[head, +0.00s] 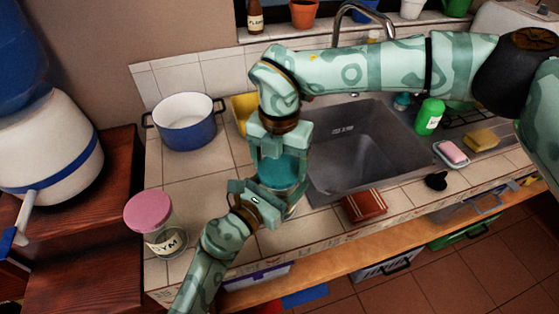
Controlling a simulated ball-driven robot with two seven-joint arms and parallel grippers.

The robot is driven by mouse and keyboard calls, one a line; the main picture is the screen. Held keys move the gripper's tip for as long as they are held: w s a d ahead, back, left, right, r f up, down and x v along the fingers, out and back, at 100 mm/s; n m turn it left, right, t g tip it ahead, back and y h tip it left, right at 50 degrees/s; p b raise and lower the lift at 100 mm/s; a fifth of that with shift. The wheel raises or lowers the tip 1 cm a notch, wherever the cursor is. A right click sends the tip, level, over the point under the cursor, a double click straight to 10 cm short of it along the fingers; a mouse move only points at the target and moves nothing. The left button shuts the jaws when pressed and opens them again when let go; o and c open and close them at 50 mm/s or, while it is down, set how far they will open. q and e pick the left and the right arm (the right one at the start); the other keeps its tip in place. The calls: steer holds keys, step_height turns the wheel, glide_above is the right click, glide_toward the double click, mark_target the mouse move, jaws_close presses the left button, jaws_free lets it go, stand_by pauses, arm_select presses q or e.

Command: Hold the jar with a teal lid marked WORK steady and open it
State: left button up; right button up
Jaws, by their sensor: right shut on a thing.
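The jar (292,197) with the teal lid (281,172) stands on the tiled counter just left of the sink. My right gripper (280,155) reaches down from above, its fingers on either side of the teal lid and shut on it. My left gripper (268,203) comes up from the lower left and is at the near side of the jar's body. It covers much of the glass, so its finger gap is hidden. The WORK marking cannot be seen. The lid appears to sit on the jar.
A pink-lidded jar marked GYM (159,223) stands left on the counter. A blue pot (187,124) is behind it. The sink (362,150) is to the right, with a brown wallet-like item (364,206) near the front edge. A green bottle (429,116) stands beyond.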

steer(key=n, duration=0.6)
steer(key=shift+n, duration=0.3)
steer(key=n, duration=0.3)
steer(key=shift+r, duration=0.1)
steer(key=n, duration=0.6)
steer(key=shift+a+n, duration=0.1)
steer(key=shift+n, duration=0.2)
steer(key=n, duration=1.4)
arm_select(q)
steer(key=shift+f, duration=0.1)
arm_select(e)
steer(key=shift+r, duration=0.2)
steer(key=shift+r, duration=0.95)
